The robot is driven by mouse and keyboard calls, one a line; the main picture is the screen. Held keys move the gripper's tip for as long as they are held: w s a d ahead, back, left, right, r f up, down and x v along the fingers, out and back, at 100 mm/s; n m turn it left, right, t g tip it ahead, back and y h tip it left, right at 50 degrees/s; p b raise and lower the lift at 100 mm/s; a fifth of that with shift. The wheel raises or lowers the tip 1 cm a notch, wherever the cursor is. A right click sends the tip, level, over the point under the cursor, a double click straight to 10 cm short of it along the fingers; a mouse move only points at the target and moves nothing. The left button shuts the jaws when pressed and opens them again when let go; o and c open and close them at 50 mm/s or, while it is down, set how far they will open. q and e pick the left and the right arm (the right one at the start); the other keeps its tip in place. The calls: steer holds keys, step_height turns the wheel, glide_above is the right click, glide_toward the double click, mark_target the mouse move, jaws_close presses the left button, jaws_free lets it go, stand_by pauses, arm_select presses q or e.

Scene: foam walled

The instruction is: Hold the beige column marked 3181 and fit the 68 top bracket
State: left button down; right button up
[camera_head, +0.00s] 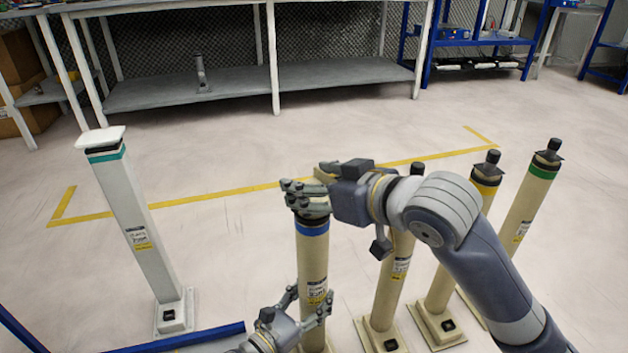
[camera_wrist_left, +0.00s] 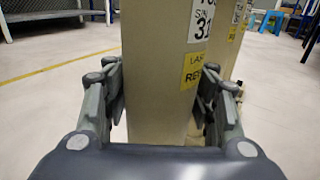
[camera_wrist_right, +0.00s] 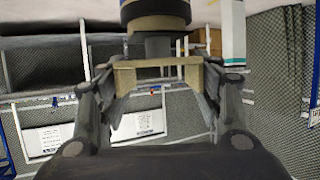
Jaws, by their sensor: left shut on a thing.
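The beige column (camera_head: 312,258) has a blue band and stands upright; its label in the left wrist view (camera_wrist_left: 155,75) shows "31" with the rest cut off. My left gripper (camera_head: 298,303) is shut on its lower part, fingers on both sides. My right gripper (camera_head: 308,197) is at the column's top. In the right wrist view, a beige bracket (camera_wrist_right: 157,63) lies between its fingers, against the dark neck (camera_wrist_right: 158,46) at the column's end. The fingers lie close along the bracket's sides; whether they grip it is unclear. No 68 mark is readable.
More beige columns stand close on the right, one with a green band (camera_head: 541,174), one partly behind my right arm. A white column (camera_head: 135,215) with a pale cap stands left. A blue bar (camera_head: 190,339) lies on the floor. Grey shelving (camera_head: 240,82) is behind; the floor between is clear.

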steer(key=shift+o, duration=1.2)
steer(key=v, duration=1.2)
arm_select(q)
steer(key=c, duration=0.6)
jaws_free()
